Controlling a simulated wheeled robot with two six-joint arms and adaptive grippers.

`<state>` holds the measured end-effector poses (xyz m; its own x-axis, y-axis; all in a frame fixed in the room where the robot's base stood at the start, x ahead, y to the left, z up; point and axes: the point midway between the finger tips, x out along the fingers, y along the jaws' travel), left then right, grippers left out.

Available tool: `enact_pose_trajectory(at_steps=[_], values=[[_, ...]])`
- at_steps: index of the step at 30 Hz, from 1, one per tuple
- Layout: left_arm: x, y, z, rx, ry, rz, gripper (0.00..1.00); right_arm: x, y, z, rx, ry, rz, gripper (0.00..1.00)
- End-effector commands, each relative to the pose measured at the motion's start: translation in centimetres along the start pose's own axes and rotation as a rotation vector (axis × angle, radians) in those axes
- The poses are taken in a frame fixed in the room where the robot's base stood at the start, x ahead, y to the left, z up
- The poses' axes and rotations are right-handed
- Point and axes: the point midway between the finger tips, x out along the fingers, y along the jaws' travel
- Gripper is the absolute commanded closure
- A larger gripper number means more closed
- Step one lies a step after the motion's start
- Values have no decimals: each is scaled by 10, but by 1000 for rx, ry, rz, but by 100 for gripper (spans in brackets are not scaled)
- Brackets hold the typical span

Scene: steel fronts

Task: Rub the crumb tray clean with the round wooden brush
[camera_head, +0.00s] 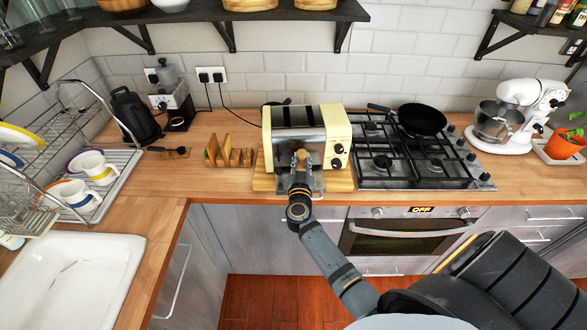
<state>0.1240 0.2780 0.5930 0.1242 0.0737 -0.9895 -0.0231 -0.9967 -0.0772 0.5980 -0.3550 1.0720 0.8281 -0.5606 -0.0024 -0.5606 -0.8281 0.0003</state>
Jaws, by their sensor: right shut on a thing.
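A cream and steel toaster (335,135) stands on a wooden board (342,181) on the counter. A grey metal crumb tray (317,184) seems to lie at the toaster's front, mostly covered by my arm. My right gripper (300,171) is shut on the wooden brush (301,155), whose light brown top shows just in front of the toaster. The brush's lower side is hidden, so I cannot tell whether it touches the tray. Crumbs are too small to make out. My left gripper is not in view.
A wooden rack (229,154) stands close left of the toaster. The gas hob (398,165) with a black pan (422,119) is close on the right. A dish rack (112,163) and sink (75,275) are at the left. The counter left of the wooden rack is partly clear.

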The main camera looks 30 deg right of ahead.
Motion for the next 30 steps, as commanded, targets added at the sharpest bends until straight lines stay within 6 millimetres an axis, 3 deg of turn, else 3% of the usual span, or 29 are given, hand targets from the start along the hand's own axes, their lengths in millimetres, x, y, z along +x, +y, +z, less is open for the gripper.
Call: enact_pose_trajectory(at_steps=[4,11,17,21,30], values=[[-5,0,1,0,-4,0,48,8,7,-6,-1,5,33,100],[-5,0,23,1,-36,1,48,8,8,-4,-1,5,35,100],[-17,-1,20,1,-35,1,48,7,8,-9,-3,3,35,100],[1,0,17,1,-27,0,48,7,8,17,-2,3,35,100],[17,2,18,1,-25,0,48,7,8,43,-1,4,35,100]])
